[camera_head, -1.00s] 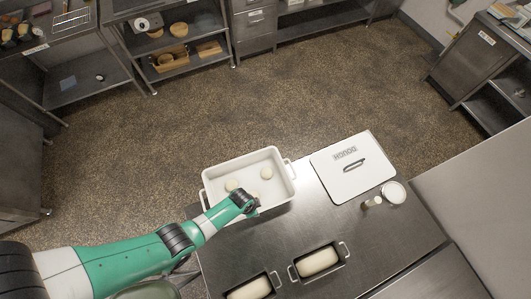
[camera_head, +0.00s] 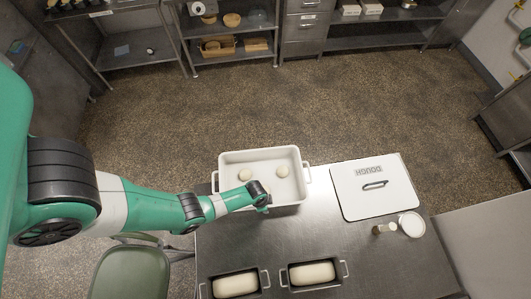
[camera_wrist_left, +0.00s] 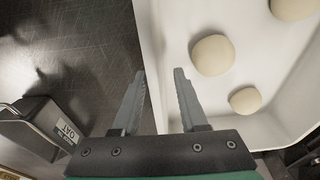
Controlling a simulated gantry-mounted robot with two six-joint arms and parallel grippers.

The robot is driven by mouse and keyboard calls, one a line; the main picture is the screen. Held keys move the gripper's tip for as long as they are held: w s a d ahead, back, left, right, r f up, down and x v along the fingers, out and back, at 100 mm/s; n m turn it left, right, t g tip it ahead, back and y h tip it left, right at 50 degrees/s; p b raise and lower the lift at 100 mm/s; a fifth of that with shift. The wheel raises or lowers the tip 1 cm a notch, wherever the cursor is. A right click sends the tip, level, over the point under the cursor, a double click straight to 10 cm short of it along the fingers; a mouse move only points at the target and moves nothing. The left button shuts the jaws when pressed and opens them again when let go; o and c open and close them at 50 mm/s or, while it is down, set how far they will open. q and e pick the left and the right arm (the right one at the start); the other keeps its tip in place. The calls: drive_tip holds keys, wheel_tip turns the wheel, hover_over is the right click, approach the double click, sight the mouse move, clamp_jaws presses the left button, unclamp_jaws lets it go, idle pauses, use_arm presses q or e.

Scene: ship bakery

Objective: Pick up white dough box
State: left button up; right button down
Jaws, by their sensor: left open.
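The white dough box (camera_head: 291,155) stands open on the metal table, with a handle at each short end and several dough balls inside. Its near part is partly hidden by my left arm. My left gripper (camera_head: 262,201) is over its near side in the head view. In the left wrist view my left gripper (camera_wrist_left: 160,85) is open and empty, with the near wall of the white dough box (camera_wrist_left: 158,60) between the lines of its two fingers. I cannot tell whether the fingers touch the wall. My right gripper does not show.
The white lid (camera_head: 345,205) marked DOUGH lies right of the box. A white round tub (camera_head: 411,224) and a small jar (camera_head: 384,229) stand beside it. Two loaf tins (camera_head: 263,280) (camera_head: 345,269) with dough are at the front. A green chair (camera_head: 130,275) is left of the table.

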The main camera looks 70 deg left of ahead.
use_arm(q)
drive_tip(key=shift+r, duration=0.1)
clamp_jaws()
drive_tip(key=shift+w, duration=0.1)
idle(1.2)
